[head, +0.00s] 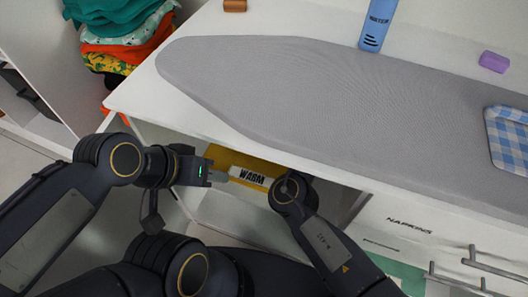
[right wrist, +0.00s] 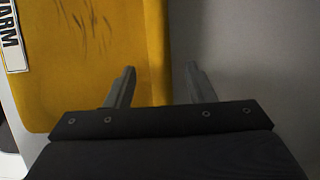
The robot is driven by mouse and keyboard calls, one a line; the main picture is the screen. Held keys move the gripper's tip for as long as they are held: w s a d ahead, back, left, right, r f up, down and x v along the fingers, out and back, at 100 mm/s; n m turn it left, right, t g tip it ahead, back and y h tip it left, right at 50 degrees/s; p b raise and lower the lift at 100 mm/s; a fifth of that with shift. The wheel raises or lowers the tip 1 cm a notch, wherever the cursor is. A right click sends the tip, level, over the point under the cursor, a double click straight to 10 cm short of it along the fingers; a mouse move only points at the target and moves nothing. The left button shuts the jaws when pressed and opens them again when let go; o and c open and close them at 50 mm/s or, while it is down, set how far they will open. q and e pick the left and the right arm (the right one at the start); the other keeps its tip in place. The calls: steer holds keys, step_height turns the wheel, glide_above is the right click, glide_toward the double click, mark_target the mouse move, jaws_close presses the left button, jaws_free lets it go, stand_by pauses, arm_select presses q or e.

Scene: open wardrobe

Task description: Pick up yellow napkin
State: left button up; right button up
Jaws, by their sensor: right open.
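No separate yellow napkin can be made out. My right gripper (right wrist: 161,70) is open and empty. In the right wrist view, one finger is in front of the yellow side, the other beyond its right edge over grey. In the head view my right arm hides the right gripper.
A grey ironing board (head: 290,85) overhangs the opening. A drawer front marked "NAPKINS" (head: 410,222) is at lower right. Folded clothes (head: 120,35) are stacked at upper left.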

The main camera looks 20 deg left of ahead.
steer(key=a, duration=0.4)
steer(key=shift+w, duration=0.1)
steer(key=shift+a+f+b, duration=0.2)
steer(key=shift+a+b, duration=0.05)
steer(key=shift+a, duration=0.6)
steer(key=shift+a+f+b, duration=0.2)
steer(key=shift+a, duration=0.65)
steer(key=shift+a+f+b, duration=0.2)
steer(key=shift+a+b, duration=0.05)
steer(key=shift+a, duration=0.6)
jaws_close()
